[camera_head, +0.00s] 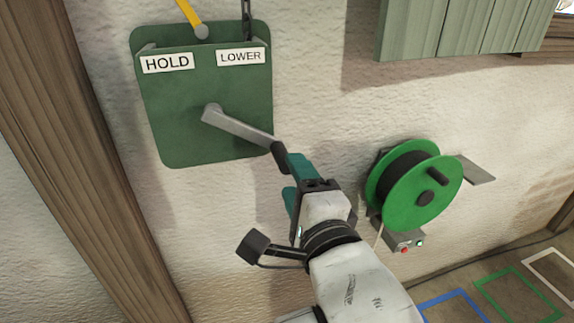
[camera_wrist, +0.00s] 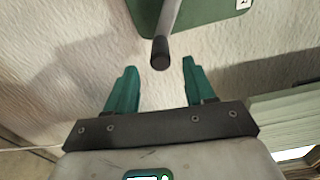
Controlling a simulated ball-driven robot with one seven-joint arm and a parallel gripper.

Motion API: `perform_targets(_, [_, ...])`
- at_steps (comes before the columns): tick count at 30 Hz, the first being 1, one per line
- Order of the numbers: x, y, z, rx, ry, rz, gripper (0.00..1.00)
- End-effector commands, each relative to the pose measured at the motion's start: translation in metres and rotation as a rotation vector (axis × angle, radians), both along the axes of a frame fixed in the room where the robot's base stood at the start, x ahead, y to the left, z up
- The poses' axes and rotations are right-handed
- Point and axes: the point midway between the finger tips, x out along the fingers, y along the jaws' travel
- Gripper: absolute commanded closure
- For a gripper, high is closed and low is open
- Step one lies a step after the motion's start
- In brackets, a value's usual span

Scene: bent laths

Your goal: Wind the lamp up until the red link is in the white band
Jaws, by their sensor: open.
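A green winch plate (camera_head: 185,110) is fixed to the wall, with a grey crank arm (camera_head: 240,127) slanting down to the right. The crank's black grip (camera_head: 280,156) is at its lower end. My gripper (camera_head: 291,180) is open just below and right of that grip. In the wrist view, the black grip (camera_wrist: 160,54) shows between and slightly beyond the fingertips (camera_wrist: 159,68); I cannot tell whether they touch. A yellow lever (camera_head: 187,12) leans up-left, toward the HOLD side. A dark chain (camera_head: 246,14) hangs at the plate's top right. The lamp, red link and white band are not visible.
A green reel (camera_head: 400,200) with dark cable is mounted on the wall to the right, with a small button box (camera_head: 408,245) below. Green shutter boards (camera_head: 450,28) are at the upper right. A wooden post (camera_head: 75,150) stands left. Coloured outlines (camera_head: 515,295) mark the floor.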

Motion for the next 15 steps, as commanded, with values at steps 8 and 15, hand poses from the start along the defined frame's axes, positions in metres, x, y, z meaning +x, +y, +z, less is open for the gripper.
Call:
perform_targets(8, [-0.024,-0.007,0.0,0.001,0.001,0.001,0.46])
perform_targets(15, [-0.025,-0.007,0.0,0.0,0.001,0.0,0.46])
